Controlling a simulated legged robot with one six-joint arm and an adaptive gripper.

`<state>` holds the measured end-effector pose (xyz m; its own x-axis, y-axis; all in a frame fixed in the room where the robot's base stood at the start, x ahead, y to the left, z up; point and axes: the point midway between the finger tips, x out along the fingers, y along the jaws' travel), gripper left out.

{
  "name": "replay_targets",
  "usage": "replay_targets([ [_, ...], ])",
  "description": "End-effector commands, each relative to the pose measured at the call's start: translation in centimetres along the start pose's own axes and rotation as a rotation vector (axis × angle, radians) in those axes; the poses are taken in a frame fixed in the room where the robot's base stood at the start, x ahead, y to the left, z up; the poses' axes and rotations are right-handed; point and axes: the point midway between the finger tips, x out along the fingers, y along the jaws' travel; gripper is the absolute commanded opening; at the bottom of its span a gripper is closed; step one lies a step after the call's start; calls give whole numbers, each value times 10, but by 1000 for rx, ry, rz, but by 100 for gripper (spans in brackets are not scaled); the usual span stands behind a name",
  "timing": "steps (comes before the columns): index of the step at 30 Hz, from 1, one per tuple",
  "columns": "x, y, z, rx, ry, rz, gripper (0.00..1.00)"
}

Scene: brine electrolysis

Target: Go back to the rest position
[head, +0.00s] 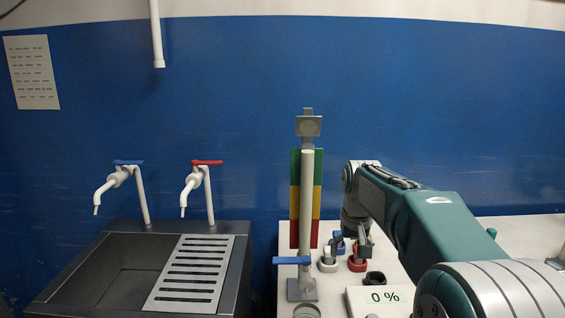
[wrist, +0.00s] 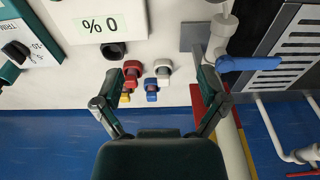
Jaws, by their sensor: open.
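My gripper (head: 352,243) hangs pointing down over the white worktop, at the end of my teal arm. In the wrist view its two fingers (wrist: 160,78) are spread apart with nothing held between them. A small group of plugs or knobs shows beyond and between the fingers: red (wrist: 132,69), blue (wrist: 151,86), white (wrist: 162,69) and a partly hidden yellow one (wrist: 125,98). The head view shows the red one (head: 357,262) and the white one (head: 327,262) close by the gripper. Whether the fingers touch any of them cannot be told.
A display box reading 0 % (head: 385,297) and a black knob (head: 375,278) are near my arm. A vertical pipe with a blue valve handle (head: 291,261) and a red-yellow-green strip (head: 295,200) stand left of the gripper. A sink (head: 120,268) with two taps is farther left.

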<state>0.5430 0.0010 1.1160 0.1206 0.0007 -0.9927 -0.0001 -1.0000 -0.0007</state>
Motion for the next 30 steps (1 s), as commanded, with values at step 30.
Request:
replay_targets([
  [30, -28, 0, 283, 0, 360, 1, 93],
])
